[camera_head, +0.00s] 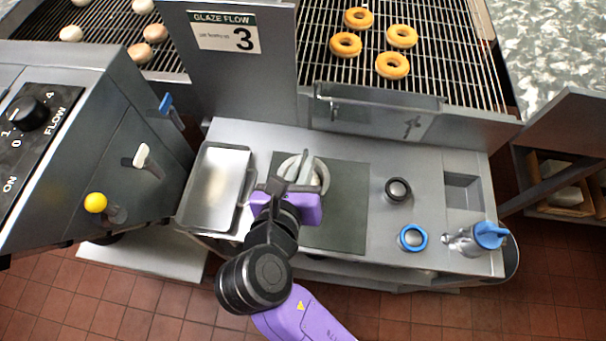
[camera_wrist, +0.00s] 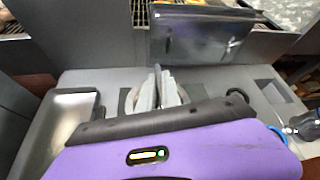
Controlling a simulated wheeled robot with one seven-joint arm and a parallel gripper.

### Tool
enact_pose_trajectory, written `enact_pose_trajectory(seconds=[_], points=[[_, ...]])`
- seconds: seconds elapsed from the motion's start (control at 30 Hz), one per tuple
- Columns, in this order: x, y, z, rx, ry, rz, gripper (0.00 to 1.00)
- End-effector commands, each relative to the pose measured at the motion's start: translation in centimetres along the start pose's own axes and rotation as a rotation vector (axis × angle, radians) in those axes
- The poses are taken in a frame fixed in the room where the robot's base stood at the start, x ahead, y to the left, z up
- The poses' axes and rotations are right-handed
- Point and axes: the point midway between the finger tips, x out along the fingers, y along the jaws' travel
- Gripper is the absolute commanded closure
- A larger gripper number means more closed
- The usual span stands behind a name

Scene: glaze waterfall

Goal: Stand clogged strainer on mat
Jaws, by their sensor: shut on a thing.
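The strainer (camera_head: 323,176) is a pale round piece at the upper left part of the dark grey-green mat (camera_head: 345,208). My gripper (camera_head: 304,168) is over it, with its pale fingers shut on a narrow upright part of it. In the wrist view the fingers of my gripper (camera_wrist: 158,88) stand close together with a thin dark piece between them, and the strainer's pale rim (camera_wrist: 130,100) shows beside them. My gripper hides much of the strainer, so I cannot tell whether it rests on the mat or is held just above it, or how clogged it is.
A metal tray (camera_head: 213,190) is left of the mat. To the right are a black ring (camera_head: 398,190), a blue ring (camera_head: 413,238) and a blue-topped bottle (camera_head: 478,238). A clear-fronted trough (camera_head: 375,112) and a grey panel (camera_head: 243,55) stand behind. The mat's right half is clear.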

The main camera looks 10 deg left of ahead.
Motion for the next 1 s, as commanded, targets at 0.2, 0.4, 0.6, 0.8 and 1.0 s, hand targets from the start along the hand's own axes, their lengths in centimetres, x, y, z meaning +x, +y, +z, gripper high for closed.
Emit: enact_pose_trajectory(seconds=[0.2, 0.4, 0.6, 0.8, 1.0], points=[[1.1, 0.8, -2.3, -0.005, 0.000, 0.001, 1.00], [1.8, 1.1, -3.6, 0.000, 0.000, 0.001, 1.00], [1.8, 1.1, -3.5, 0.000, -0.001, 0.001, 1.00], [1.9, 1.1, -3.7, -0.002, 0.000, 0.001, 0.71], [1.9, 1.1, -3.7, -0.001, 0.000, 0.001, 0.70]])
